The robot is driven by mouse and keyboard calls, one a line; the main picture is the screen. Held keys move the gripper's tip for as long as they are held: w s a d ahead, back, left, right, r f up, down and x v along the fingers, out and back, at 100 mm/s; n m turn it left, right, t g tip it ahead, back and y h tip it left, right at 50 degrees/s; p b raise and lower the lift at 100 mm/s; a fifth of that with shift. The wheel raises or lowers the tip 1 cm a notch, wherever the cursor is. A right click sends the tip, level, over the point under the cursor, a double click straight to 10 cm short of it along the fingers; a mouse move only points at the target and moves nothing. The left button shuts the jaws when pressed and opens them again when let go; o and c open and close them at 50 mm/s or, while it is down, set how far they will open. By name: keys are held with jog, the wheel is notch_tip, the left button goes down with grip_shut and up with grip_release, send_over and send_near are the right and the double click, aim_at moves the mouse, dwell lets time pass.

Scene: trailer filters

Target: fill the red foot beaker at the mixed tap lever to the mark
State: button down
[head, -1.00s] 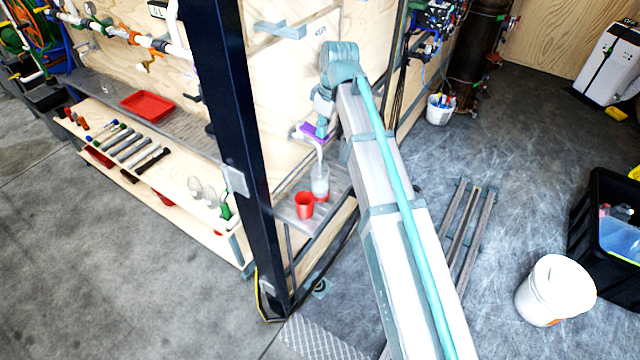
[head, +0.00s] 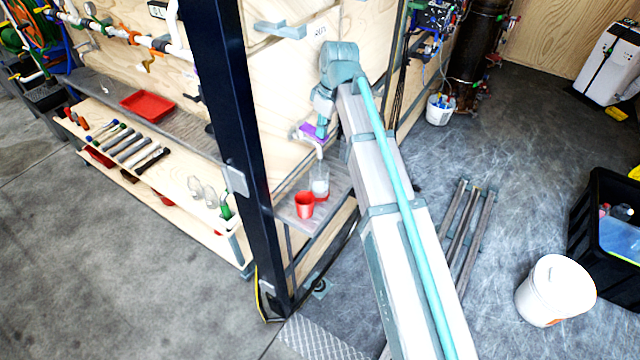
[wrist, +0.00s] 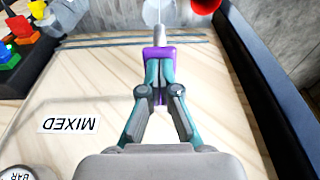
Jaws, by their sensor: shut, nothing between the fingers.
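The red foot beaker (head: 319,182) is a clear vessel with a red base. It stands upright on a small grey shelf under the tap, and its top shows at the upper edge of the wrist view (wrist: 158,12). The purple mixed tap lever (head: 308,132) is on the wooden wall above it. My gripper (wrist: 158,72) is shut with nothing between its fingers, its tips at the purple lever (wrist: 158,55), seemingly touching it. A pale spout or stream shows between lever and beaker. The fill level and mark are too small to read.
A red cup (head: 305,205) stands just left of the beaker. A dark post (head: 225,130) rises left of the shelf (head: 340,180). A "MIXED" label (wrist: 69,125) is on the wall. A white bucket (head: 555,290) stands on the floor at right.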

dwell(0.3)
jog(key=w+a+p+v, duration=0.1)
jog(key=p+v, duration=0.4)
jog(key=v, duration=0.3)
jog(key=shift+a+r+p, duration=0.2)
jog(key=shift+r+p, duration=0.15)
jog(key=shift+p, duration=0.05)
jog(key=shift+s, duration=0.1)
dwell(0.3)
